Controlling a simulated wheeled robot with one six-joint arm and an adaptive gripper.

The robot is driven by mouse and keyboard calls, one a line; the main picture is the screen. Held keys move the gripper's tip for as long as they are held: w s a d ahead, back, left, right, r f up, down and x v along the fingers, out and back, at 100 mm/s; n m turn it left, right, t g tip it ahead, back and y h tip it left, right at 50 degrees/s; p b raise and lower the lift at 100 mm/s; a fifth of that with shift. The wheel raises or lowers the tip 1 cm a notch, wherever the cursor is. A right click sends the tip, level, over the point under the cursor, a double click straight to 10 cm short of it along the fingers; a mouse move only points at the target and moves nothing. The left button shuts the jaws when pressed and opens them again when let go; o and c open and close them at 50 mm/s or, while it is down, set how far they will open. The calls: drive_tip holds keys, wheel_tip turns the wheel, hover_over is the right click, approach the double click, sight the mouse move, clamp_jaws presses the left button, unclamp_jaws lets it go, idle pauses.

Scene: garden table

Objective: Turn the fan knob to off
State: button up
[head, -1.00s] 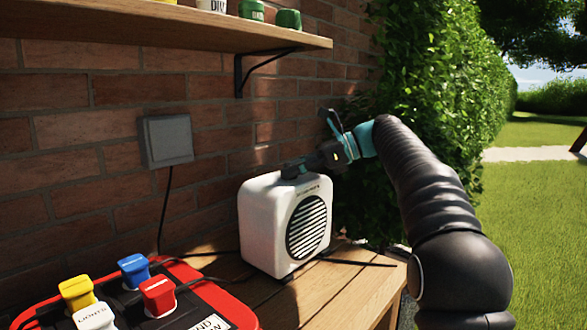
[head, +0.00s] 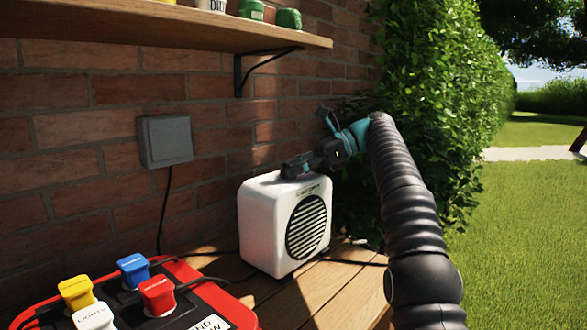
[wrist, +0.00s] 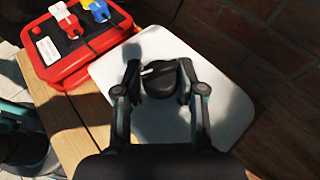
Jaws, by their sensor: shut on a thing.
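The white fan (head: 262,225) stands upright on the wooden table, with a round dark grille on its front. Its black round knob (wrist: 160,82) is on the flat top, with a white pointer line towards the left in the wrist view. My gripper (wrist: 161,75) is over the fan's top, with one finger on each side of the knob, shut on it. In the head view my gripper (head: 292,169) reaches in from the right and hides the knob. No off mark is readable.
A red power strip (head: 232,306) with yellow, blue, red and white plugs lies at the front left. A brick wall (head: 70,170) with a grey socket box (head: 166,141) is behind. A shelf (head: 150,30) hangs above left. A hedge (head: 430,100) stands at right.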

idle(0.4)
drive_tip(key=o, duration=1.1)
drive_tip(key=shift+a, duration=0.1)
drive_tip(key=shift+o, duration=0.2)
drive_tip(key=shift+s+m+t, duration=0.15)
drive_tip(key=shift+m+t, duration=0.75)
drive_tip(key=shift+t, duration=0.1)
